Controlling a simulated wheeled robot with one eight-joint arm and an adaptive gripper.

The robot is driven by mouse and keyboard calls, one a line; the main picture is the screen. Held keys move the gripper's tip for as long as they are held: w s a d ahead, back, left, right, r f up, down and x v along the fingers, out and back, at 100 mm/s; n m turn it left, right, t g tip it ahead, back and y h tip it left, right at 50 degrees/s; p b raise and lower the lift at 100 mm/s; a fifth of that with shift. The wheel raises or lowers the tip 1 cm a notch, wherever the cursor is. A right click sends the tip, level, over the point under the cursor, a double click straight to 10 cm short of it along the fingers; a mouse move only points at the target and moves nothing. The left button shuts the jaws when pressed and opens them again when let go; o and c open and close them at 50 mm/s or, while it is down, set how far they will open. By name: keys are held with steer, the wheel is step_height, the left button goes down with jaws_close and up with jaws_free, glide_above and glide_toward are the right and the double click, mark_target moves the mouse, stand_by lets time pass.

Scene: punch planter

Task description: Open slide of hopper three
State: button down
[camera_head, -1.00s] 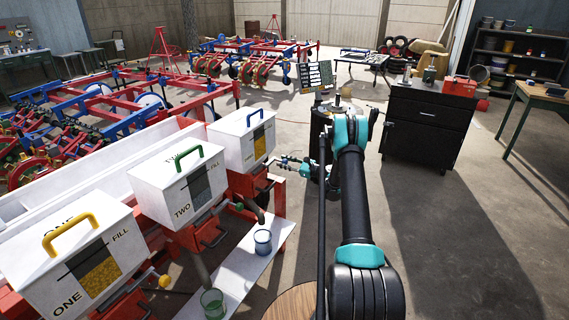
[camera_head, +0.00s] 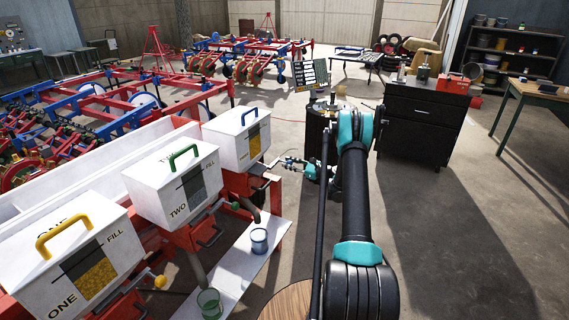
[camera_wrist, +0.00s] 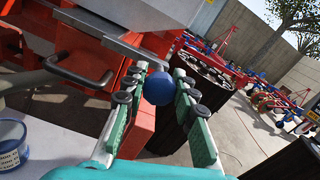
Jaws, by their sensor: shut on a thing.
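In the wrist view, a grey metal slide (camera_wrist: 112,38) runs from the upper left to a round blue knob (camera_wrist: 159,88). My gripper (camera_wrist: 160,78) is shut on the blue knob, with one green-padded finger on each side of it. In the head view, my gripper (camera_head: 273,164) is small, at the right of hopper three. How far the slide is out I cannot tell.
Hopper two (camera_head: 150,180) and hopper one (camera_head: 45,262) stand nearer. A white shelf (camera_head: 238,264) below the hoppers holds a blue tin (camera_head: 259,241) and a green tin (camera_head: 209,304). A black cabinet (camera_head: 420,125) stands right of my arm. Open floor lies at the right.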

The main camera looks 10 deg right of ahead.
steer(key=c, duration=1.2)
jaws_free()
steer(key=shift+s+d, duration=0.15)
steer(key=shift+d, duration=0.05)
steer(key=shift+d, duration=0.1)
steer(key=v, duration=1.2)
